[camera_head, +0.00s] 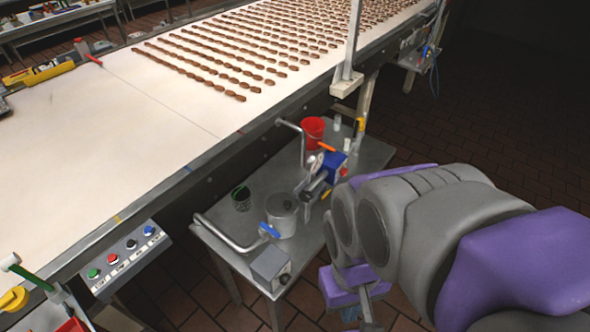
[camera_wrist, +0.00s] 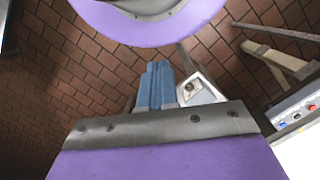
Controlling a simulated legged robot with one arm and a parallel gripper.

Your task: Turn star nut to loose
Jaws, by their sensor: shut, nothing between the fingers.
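My gripper (camera_wrist: 157,80) is shut and empty in the wrist view, its two blue-grey fingers side by side. In the head view its purple wrist part hangs low, right of the small metal table and apart from it. I cannot make out the star nut for certain. Pump-like machinery with a blue block (camera_head: 333,166) stands on the metal table (camera_head: 345,190), partly hidden by my arm. A steel pot (camera_head: 281,215) and a blue-handled valve (camera_head: 269,230) are in front of it.
A grey box with a knob (camera_head: 270,266) is at the table's near corner; it also shows in the wrist view (camera_wrist: 197,90), beyond my fingers. A red bucket (camera_head: 312,131) stands at the back. The conveyor (camera_head: 120,150) with rows of brown pieces runs alongside. Tiled floor right is clear.

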